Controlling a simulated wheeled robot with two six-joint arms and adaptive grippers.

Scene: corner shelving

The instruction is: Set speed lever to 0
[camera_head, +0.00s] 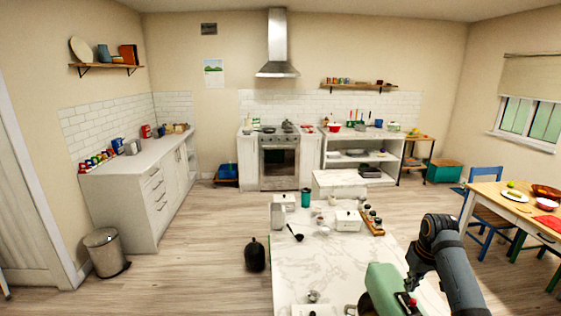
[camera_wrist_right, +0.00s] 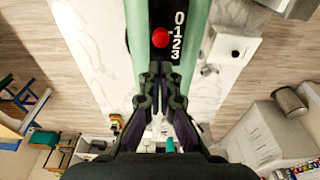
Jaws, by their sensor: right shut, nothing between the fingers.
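A green stand mixer (camera_head: 383,287) stands on the near end of the marble-topped island. Its green body (camera_wrist_right: 198,25) fills the upper middle of the wrist view, with a black strip marked 0, 1, 2, 3. The speed lever's red knob (camera_wrist_right: 160,37) sits beside the numbers, level with about 1 to 2; it also shows small in the head view (camera_head: 412,302). My right gripper (camera_head: 410,282) is over the mixer, close to the knob. Its fingertips (camera_wrist_right: 160,75) are together and empty, below the knob in the wrist view; contact with the lever cannot be told. My left gripper is out of view.
The island top (camera_head: 330,265) holds a black ladle (camera_head: 295,234), a white lidded pot (camera_head: 348,220), a teal cup (camera_head: 305,197) and a rack of jars (camera_head: 372,221). A white device (camera_wrist_right: 233,48) lies beside the mixer. The middle of the island is mostly clear.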

